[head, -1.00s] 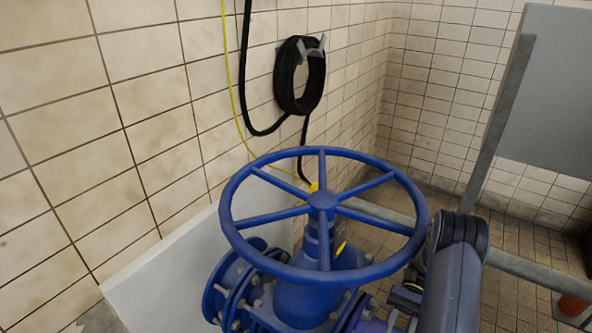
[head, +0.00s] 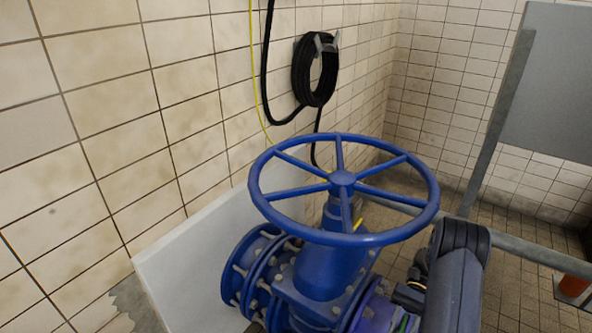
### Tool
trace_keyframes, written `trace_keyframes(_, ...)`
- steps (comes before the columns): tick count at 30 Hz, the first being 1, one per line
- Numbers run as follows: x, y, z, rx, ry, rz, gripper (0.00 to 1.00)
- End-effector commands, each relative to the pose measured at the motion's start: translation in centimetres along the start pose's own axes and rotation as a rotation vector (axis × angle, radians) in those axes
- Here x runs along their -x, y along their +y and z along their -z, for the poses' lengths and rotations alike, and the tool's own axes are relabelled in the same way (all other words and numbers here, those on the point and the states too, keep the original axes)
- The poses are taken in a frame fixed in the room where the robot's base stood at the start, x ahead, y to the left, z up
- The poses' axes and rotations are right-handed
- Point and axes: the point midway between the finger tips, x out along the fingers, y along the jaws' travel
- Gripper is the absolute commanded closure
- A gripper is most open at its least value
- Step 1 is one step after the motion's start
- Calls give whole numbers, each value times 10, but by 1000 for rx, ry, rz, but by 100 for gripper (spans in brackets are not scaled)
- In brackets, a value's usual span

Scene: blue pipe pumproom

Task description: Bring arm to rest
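My arm (head: 455,275) shows as dark grey links at the lower right of the head view, in front of the valve's right side. Its end is out of the picture or hidden, so my gripper does not show. A blue valve with a large spoked handwheel (head: 343,178) stands in the middle. The valve body (head: 318,268) and its bolted flange (head: 245,270) are below the wheel. The arm's upper joint appears just right of and below the wheel's rim; whether it touches cannot be told.
A coiled black hose (head: 314,72) hangs on the tiled wall (head: 130,110). A white slab (head: 190,270) stands behind the valve. A grey panel (head: 550,85) on a metal frame (head: 497,120) is at the right. Tiled floor (head: 520,225) shows behind.

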Motion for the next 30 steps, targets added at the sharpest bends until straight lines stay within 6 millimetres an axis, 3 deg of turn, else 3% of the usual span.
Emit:
trace_keyframes(21,-1,-1,3,-116,0,280,67)
trace_keyframes(30,0,-1,1,-134,0,322,67)
